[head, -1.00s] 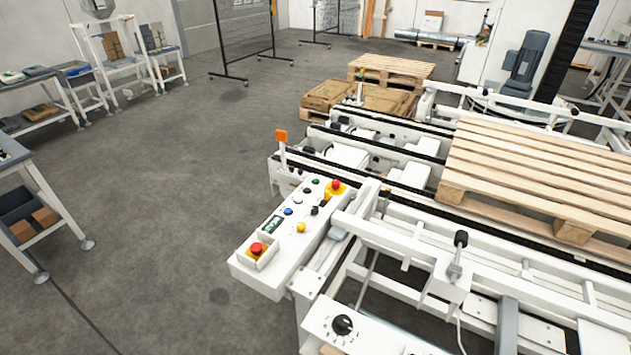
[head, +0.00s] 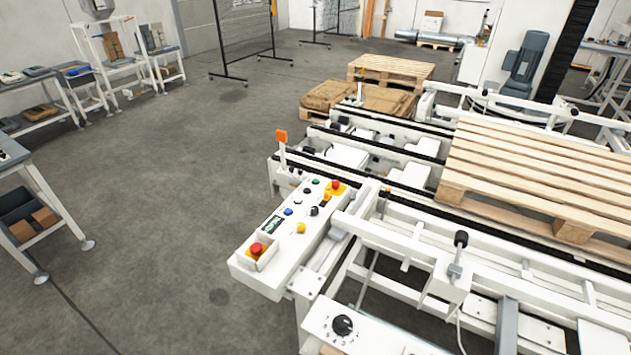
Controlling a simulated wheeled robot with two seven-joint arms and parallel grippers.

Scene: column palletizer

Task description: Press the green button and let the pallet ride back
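The green button (head: 315,182) is a small round cap near the far end of the white control panel (head: 268,272), next to a red mushroom button (head: 338,184) on a yellow base. Nothing touches it. The wooden pallet (head: 530,165) lies flat and empty on the white conveyor at the right, partly cut off by the picture's right edge. Neither of my grippers shows in the head view.
The panel also carries a red stop button (head: 256,249), a blue button (head: 288,211) and a yellow button (head: 300,228). An orange-topped post (head: 281,136) stands behind it. Other pallets (head: 392,70) are farther back. The floor left of the panel is clear.

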